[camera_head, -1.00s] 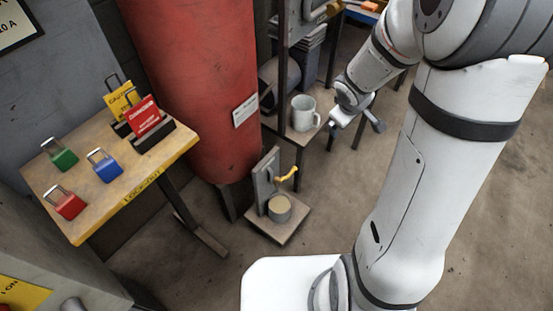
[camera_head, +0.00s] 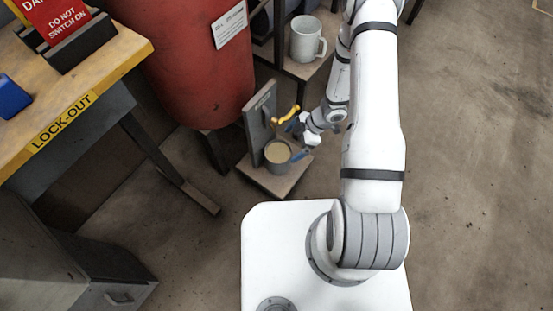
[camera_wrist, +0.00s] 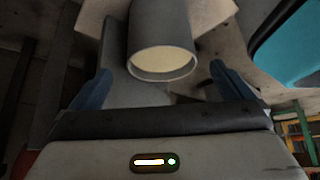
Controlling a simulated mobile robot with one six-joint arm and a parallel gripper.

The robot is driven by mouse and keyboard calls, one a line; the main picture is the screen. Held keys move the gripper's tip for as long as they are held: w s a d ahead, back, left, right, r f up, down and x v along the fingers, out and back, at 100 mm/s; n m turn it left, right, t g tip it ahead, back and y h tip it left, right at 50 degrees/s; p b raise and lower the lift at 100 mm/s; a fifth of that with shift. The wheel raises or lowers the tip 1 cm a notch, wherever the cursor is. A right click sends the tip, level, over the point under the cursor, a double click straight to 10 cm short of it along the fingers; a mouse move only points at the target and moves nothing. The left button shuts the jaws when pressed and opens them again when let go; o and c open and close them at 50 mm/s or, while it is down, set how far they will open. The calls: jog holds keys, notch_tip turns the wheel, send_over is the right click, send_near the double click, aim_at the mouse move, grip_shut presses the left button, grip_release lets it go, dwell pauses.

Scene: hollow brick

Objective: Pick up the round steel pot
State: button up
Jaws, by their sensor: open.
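The round steel pot (camera_head: 278,163) is a grey cylinder with a pale tan inside. It stands upright on a small board under a yellow lever, on a stand near the floor. My gripper (camera_head: 296,141) is at its right, with its blue fingers spread and nothing between them that I can make out in the head view. In the wrist view the pot (camera_wrist: 161,35) appears ahead, in line with the gap between the fingers of my gripper (camera_wrist: 165,82). I cannot tell whether any finger touches it.
An upright grey plate (camera_head: 259,118) and the yellow lever (camera_head: 286,116) stand behind the pot. A red tank (camera_head: 195,75) is at the left, and a shelf with a white mug (camera_head: 306,40) is behind. A lock-out table (camera_head: 75,100) is at far left. Floor at right is clear.

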jog(key=b+x, duration=0.4)
jog(key=x, duration=0.3)
jog(key=shift+a, duration=0.2)
jog(key=shift+r, duration=0.1)
jog(key=c, duration=1.7)
